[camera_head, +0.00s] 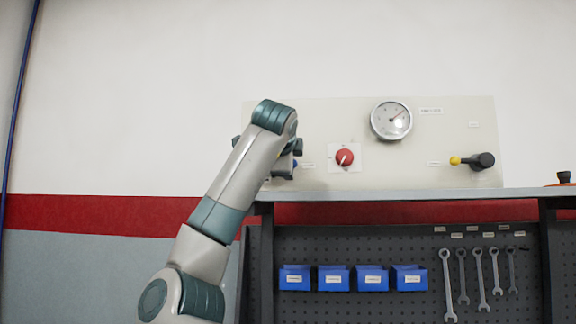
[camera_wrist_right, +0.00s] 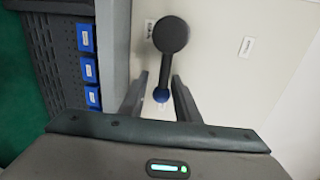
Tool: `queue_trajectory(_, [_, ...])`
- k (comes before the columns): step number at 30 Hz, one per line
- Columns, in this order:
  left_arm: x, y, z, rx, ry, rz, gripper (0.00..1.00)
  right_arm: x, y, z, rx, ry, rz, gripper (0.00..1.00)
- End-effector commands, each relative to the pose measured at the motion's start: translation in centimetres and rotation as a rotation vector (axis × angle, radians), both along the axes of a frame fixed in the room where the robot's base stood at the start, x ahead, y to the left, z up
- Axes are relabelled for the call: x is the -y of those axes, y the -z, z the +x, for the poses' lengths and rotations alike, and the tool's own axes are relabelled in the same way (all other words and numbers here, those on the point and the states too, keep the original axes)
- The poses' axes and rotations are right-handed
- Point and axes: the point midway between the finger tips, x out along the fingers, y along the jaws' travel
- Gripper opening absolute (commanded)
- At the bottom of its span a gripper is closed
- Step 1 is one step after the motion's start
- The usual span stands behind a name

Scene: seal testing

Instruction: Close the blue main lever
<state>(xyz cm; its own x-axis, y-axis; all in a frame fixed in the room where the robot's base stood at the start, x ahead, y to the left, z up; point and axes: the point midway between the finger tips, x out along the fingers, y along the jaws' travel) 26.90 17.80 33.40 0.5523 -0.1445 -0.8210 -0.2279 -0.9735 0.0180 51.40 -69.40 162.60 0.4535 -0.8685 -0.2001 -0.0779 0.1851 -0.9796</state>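The blue main lever shows in the right wrist view: a round black hub (camera_wrist_right: 171,35), a short dark arm and a blue tip (camera_wrist_right: 161,95). In the head view only a bit of the blue tip (camera_head: 295,164) shows beside my arm; the rest is largely hidden. My right gripper (camera_wrist_right: 160,80) is open, its fingers apart on either side of the lever's blue end. I cannot tell whether a finger touches it. In the head view my right arm covers most of this gripper (camera_head: 297,147). My left gripper is not in view.
The pale panel (camera_head: 400,165) also carries a gauge (camera_head: 391,120), a red knob (camera_head: 345,157) and a yellow-tipped lever (camera_head: 456,160). A shelf edge (camera_head: 400,195) runs below. Under it are blue bins (camera_head: 333,278) and several wrenches (camera_head: 447,284) on a dark pegboard.

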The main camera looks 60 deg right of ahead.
Motion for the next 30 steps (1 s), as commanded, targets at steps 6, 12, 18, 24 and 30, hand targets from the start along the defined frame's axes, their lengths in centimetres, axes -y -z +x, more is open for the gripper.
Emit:
queue_trajectory(6, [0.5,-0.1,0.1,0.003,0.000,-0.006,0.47,0.0,-0.1,0.0,0.001,0.000,-0.003,0.29])
queue_trajectory(12, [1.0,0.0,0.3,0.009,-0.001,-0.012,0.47,-0.7,-0.3,-0.4,0.001,0.000,-0.005,0.29])
queue_trajectory(18, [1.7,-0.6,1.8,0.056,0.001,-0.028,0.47,-2.8,-0.7,-1.5,0.004,-0.001,-0.006,0.29])
queue_trajectory(24, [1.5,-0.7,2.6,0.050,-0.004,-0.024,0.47,-6.1,-1.4,-3.2,0.005,-0.001,-0.005,0.29])
queue_trajectory(30, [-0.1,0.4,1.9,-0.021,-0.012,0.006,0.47,-9.7,-2.2,-5.0,0.003,-0.003,-0.005,0.29])
